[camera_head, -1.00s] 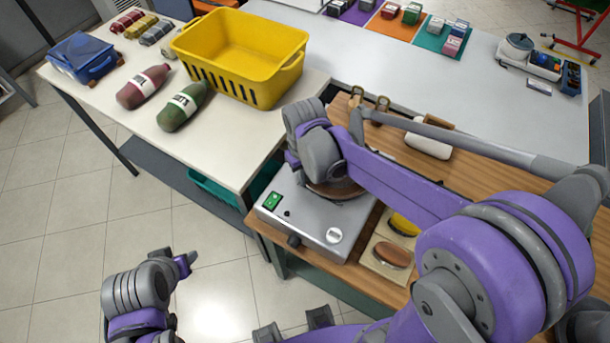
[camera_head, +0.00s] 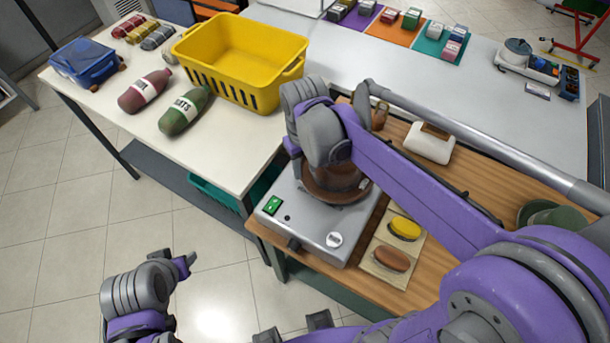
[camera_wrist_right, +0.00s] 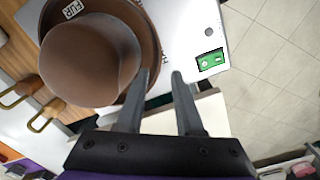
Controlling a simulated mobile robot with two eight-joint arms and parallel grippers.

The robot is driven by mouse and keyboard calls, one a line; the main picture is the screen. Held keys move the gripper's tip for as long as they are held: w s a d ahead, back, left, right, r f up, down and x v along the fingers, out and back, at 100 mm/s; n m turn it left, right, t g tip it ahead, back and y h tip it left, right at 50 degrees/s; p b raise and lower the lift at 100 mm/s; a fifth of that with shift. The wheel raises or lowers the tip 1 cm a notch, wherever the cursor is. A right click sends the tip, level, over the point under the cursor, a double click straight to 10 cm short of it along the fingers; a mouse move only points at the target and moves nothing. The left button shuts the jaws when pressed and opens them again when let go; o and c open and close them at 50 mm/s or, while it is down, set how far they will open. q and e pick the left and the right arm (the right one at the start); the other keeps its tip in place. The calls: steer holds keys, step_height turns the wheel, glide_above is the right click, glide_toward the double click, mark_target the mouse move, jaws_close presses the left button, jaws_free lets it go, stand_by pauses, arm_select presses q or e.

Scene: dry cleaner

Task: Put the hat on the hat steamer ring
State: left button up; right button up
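The brown fur-labelled hat (camera_head: 345,189) is over the top of the grey steamer box (camera_head: 312,228), crown up, partly covered by my right wrist. The steamer ring is hidden beneath it. In the right wrist view the hat (camera_wrist_right: 90,62) fills the upper left, with the box's white top (camera_wrist_right: 190,35) beside it. My right gripper (camera_wrist_right: 158,73) has its fingers apart; its left finger overlaps the edge of the brim, and I cannot tell whether they touch. My left gripper (camera_head: 187,262) is low at the left over the floor, empty as far as seen, its fingers unclear.
Brushes (camera_head: 405,228) lie on a pale tray right of the steamer. A white device (camera_head: 430,143) and a green item (camera_head: 553,216) are on the wooden top.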

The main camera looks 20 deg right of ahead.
step_height(320, 180, up, 5)
steer(key=s+d+f+t, duration=0.1)
steer(key=s+f, duration=0.1)
steer(key=s, duration=0.2)
steer(key=s+d+f+m+t, duration=0.1)
steer(key=s+f+t, duration=0.1)
steer(key=s, duration=0.1)
steer(key=s+d+f+m+t, duration=0.1)
steer(key=s+f+t, duration=0.1)
steer(key=s, duration=0.2)
steer(key=shift+s+d+f, duration=0.15)
steer(key=shift+s+f, duration=0.15)
steer(key=shift+f, duration=0.05)
steer(key=shift+s+f+t, duration=0.1)
steer(key=shift+f+t, duration=0.05)
steer(key=shift+t, duration=0.25)
arm_select(q)
steer(key=shift+w+r, duration=0.1)
steer(key=shift+r, duration=0.2)
